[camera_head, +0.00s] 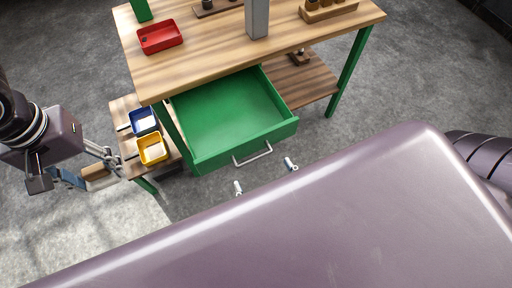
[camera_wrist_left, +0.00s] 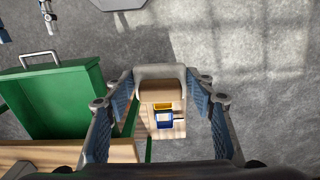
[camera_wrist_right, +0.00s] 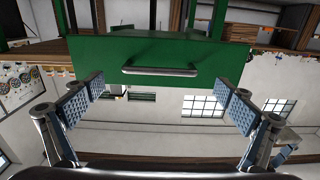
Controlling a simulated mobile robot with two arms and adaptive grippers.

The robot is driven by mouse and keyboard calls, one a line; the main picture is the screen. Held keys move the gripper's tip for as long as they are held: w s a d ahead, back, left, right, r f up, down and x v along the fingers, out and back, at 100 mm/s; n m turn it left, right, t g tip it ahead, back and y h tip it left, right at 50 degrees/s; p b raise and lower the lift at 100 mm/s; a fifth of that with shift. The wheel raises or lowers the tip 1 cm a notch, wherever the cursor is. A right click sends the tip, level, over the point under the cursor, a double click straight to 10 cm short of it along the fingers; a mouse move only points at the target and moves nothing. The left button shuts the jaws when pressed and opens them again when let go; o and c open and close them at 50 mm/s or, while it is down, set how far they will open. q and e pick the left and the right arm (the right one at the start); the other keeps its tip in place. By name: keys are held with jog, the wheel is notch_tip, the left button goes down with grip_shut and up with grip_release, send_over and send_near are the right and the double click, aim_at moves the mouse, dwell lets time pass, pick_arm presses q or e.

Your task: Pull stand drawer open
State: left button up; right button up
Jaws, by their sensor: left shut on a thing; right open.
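The stand's green drawer (camera_head: 225,115) is pulled out from under the wooden top and looks empty. Its grey bar handle (camera_head: 252,154) is on the front panel, and the handle also shows in the right wrist view (camera_wrist_right: 160,70). My right gripper (camera_head: 264,175) is open, its two fingertips apart in front of the drawer and clear of the handle. Most of it is hidden by my own body in the head view. My left gripper (camera_head: 96,170) is at the left beside the small side shelf, shut on a tan and grey piece (camera_wrist_left: 160,82).
The workbench top (camera_head: 190,65) carries a red bin (camera_head: 160,37), a grey post (camera_head: 257,18) and a wooden holder (camera_head: 330,10). A blue bin (camera_head: 144,121) and a yellow bin (camera_head: 152,149) stand on the side shelf. Floor in front is open.

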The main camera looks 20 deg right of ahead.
jog(key=s, duration=0.7)
jog(key=shift+d, duration=0.15)
jog(key=shift+s, duration=0.1)
